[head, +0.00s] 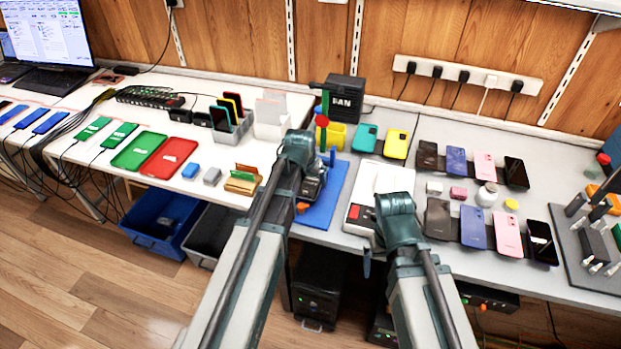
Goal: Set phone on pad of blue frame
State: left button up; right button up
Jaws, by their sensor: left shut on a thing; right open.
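A blue mat or board (336,196) lies at the front edge of the tables' middle, with a short blue post (332,156) near it; I cannot tell if these belong to the blue frame. Flat blue pads with cables (50,122) lie at the far left. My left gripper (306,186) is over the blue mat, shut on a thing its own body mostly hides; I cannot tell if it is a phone. My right gripper (378,235) is open by the front of a white device (358,215). Phones lie in two rows at right, including a pink phone (507,235) and black phone (540,241).
Green tray (139,150) and red tray (168,158) lie on the left table. A black FAN box (343,98) stands at the back. Phone cases (396,144) lie before it. A tool board (585,250) is far right. Blue bin (160,222) is on the floor.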

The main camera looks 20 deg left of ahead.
pick_arm(q)
jog(key=o, duration=1.2)
jog(key=shift+c, duration=0.2)
jog(key=shift+r+p, duration=0.7)
jog(key=shift+p, duration=0.05)
notch_tip(320, 180, up, 7)
jog(key=p, duration=0.6)
jog(key=shift+p, duration=0.35)
jog(key=shift+f, duration=0.25)
notch_tip(320, 180, down, 7)
jog(key=b, duration=0.7)
jog(key=shift+r, duration=0.2)
